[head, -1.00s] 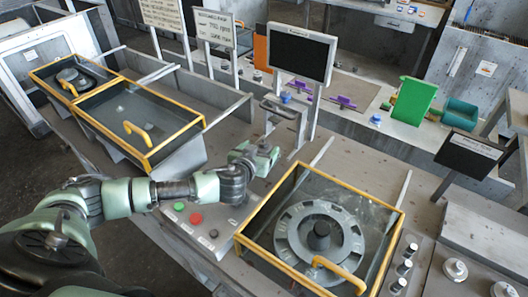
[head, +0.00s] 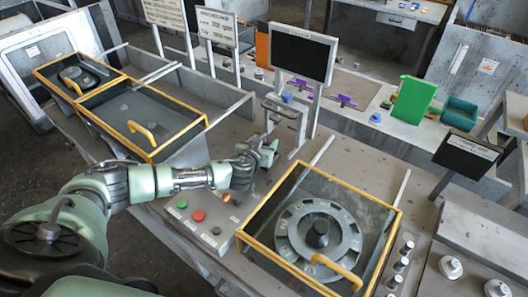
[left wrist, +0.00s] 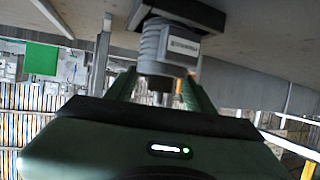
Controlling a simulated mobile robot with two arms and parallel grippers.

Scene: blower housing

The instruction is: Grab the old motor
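A grey ribbed cylinder with a pale label, which looks like a motor (left wrist: 165,48), stands on a dark base in the left wrist view, where the worktop shows at the top. My left gripper (head: 264,151) is over the worktop, left of the blower housing. In the left wrist view its two green fingers are apart, with the motor ahead of and between them; contact is not visible. In the head view the gripper hides most of that spot. A round grey part with a dark hub (head: 318,234) sits inside the yellow-framed housing (head: 381,262). My right gripper is not in view.
Red and green buttons (head: 198,215) lie below my left forearm. A monitor (head: 302,54) on posts and a metal bracket (head: 282,108) stand just behind the gripper. Yellow-framed lidded bins (head: 140,132) are at left. A green panel (head: 413,100) stands at the back right.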

